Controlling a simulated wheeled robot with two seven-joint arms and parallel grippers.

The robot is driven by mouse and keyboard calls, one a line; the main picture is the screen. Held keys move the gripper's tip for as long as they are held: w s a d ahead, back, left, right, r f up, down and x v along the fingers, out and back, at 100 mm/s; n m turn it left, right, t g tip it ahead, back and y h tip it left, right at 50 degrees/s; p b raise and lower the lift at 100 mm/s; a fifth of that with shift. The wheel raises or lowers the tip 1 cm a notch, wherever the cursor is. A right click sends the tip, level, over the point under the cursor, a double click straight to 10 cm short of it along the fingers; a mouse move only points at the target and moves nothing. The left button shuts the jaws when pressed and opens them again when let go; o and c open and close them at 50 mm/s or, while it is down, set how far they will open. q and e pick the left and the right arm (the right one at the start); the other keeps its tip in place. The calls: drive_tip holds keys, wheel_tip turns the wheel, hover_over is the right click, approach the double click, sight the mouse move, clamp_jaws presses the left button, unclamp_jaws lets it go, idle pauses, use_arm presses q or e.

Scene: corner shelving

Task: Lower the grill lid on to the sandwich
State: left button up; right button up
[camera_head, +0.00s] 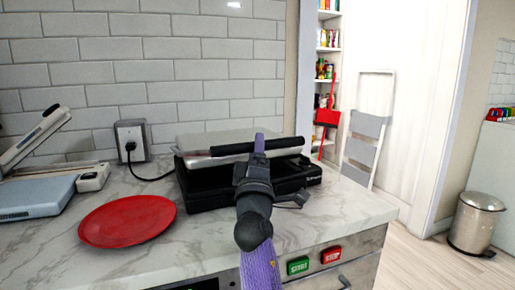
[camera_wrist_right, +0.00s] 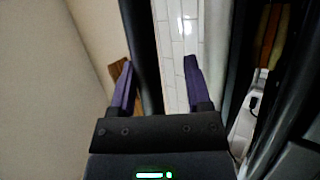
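The grill (camera_head: 208,187) is a black appliance on the marble counter. Its grey lid (camera_head: 205,142) is tilted above the base, with a black bar handle (camera_head: 285,143) along the front. My right gripper (camera_head: 258,150) is at the middle of the handle, a purple finger showing over it. In the right wrist view its two purple fingers (camera_wrist_right: 160,85) stand apart, with a dark bar between them near the left one. I cannot tell whether it touches. I cannot make out a sandwich; a brown patch (camera_wrist_right: 117,72) beside the left finger is unclear. My left gripper is out of view.
A red plate (camera_head: 127,220) lies left of the grill. A hinged blue-grey appliance (camera_head: 35,195) stands at the far left. A cable runs from the wall socket (camera_head: 131,138) to the grill. Green and red buttons (camera_head: 298,265) are on the counter front. Counter right of the grill is clear.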

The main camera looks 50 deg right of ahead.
drive_tip(key=shift+o, duration=0.9)
drive_tip(key=shift+w, duration=0.1)
drive_tip(key=shift+r, duration=0.1)
drive_tip(key=b+v, duration=0.1)
drive_tip(key=v, duration=0.8)
drive_tip(key=shift+a+f, duration=0.15)
drive_tip(key=shift+f, duration=0.15)
drive_tip(key=shift+s+a, duration=0.2)
drive_tip(key=shift+s, duration=0.1)
